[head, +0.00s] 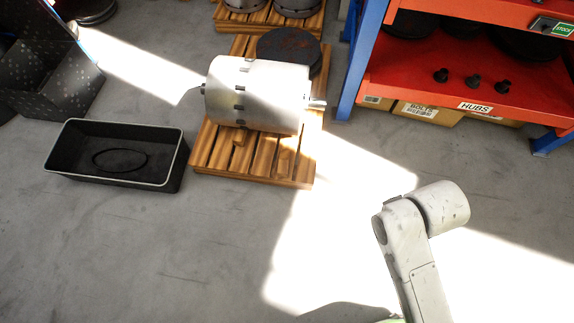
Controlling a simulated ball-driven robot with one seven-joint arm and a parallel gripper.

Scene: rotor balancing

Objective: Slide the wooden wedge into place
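A small wooden wedge (241,138) lies on the slatted wooden pallet (226,162), at the lower left side of a big pale rotor (262,92). It looks close against the rotor, but I cannot tell whether they touch. The rotor lies on its side on the pallet, with a shaft stub at each end and dark slots round its middle. A second small wooden piece (284,161) seems to lie further right on the pallet; its shape is unclear. Part of my arm shows at the lower right, apart from the pallet. My gripper is not in view.
A black bin (178,168) holding a dark ring stands left of the pallet. A dark disc (289,47) lies behind the rotor. A red shelf (430,72) with blue posts stands at the right. The floor in front is clear, with bright sunlit patches.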

